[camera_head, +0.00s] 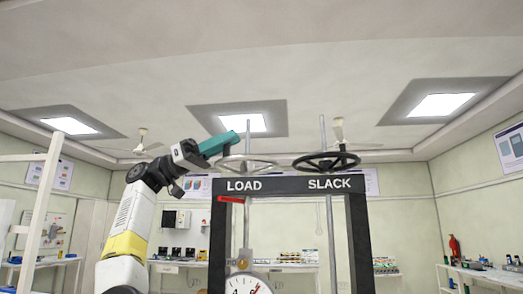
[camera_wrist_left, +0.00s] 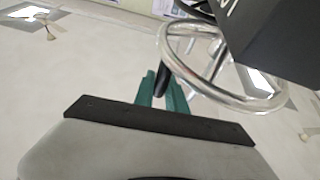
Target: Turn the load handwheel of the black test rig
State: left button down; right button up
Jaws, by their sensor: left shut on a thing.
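The black test rig (camera_head: 292,185) stands ahead, its top beam marked LOAD on the left and SLACK on the right. The pale metal load handwheel (camera_head: 270,163) sits above the LOAD label, on a vertical threaded rod. In the left wrist view the same load handwheel (camera_wrist_left: 225,101) is a shiny ring with a dark handle (camera_wrist_left: 161,79) at its rim. My left gripper (camera_head: 234,137) reaches in from the left at the wheel's far-left side. Its teal fingers (camera_wrist_left: 162,92) are shut on the dark handle. My right gripper is out of view.
The black slack handwheel (camera_head: 350,158) is close to the right of the load handwheel. A dial gauge (camera_head: 246,285) hangs below the beam. A whitish post frame (camera_head: 40,215) stands at the left. Benches with equipment line the walls.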

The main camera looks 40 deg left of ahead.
pick_arm(q)
jog(key=shift+r, duration=0.15)
jog(key=c, duration=1.4)
grip_release()
jog(key=shift+o, duration=0.2)
jog(key=shift+d+t, duration=0.1)
jog(key=shift+t, duration=0.3)
